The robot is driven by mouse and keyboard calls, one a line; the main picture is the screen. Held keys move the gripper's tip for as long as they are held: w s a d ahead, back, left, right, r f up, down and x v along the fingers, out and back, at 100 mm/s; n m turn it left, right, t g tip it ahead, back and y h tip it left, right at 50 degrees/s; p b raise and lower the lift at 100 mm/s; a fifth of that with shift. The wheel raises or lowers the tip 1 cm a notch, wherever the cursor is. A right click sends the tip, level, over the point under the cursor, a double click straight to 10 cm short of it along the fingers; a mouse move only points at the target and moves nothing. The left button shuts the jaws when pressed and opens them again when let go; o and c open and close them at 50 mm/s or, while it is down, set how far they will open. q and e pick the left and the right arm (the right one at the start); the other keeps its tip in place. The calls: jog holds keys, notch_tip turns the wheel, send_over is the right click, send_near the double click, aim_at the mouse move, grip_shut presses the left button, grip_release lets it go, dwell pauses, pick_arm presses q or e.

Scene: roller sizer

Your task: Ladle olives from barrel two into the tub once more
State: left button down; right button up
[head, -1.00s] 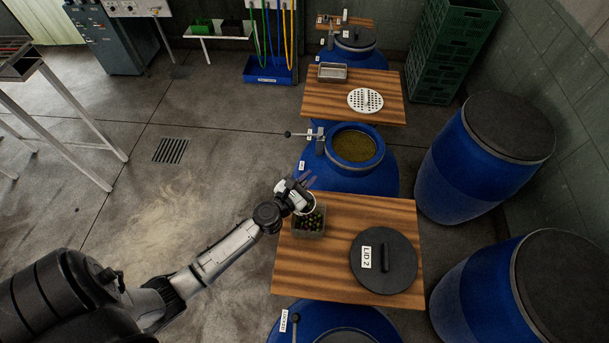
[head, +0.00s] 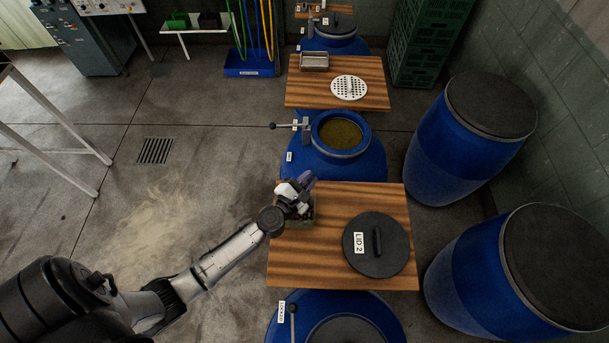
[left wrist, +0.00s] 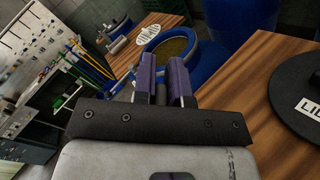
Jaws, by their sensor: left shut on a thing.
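The open blue barrel (head: 297,160) stands behind the near wooden board, with olives in brine (head: 340,133) inside its mouth. I take it as barrel two; it also shows in the left wrist view (left wrist: 205,60). My right gripper is out of view.
The black LID 2 (head: 390,262) lies on the near board (head: 330,268), right of the tub. A white perforated disc (head: 349,88) and metal tray (head: 314,61) lie on the far board. A clamp (head: 290,125) sticks out left of the barrel mouth. Closed barrels stand right.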

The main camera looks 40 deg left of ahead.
pick_arm(q)
jog(key=d+f+m+b, duration=0.1)
jog(key=d+f+m, duration=0.5)
jog(key=d+m, duration=0.1)
jog(key=shift+w+d+f+m+b, duration=0.3)
jog(key=shift+m+b, duration=0.1)
jog(key=shift+m, duration=0.1)
dwell(1.0)
jog(key=shift+d, duration=0.1)
dwell(0.7)
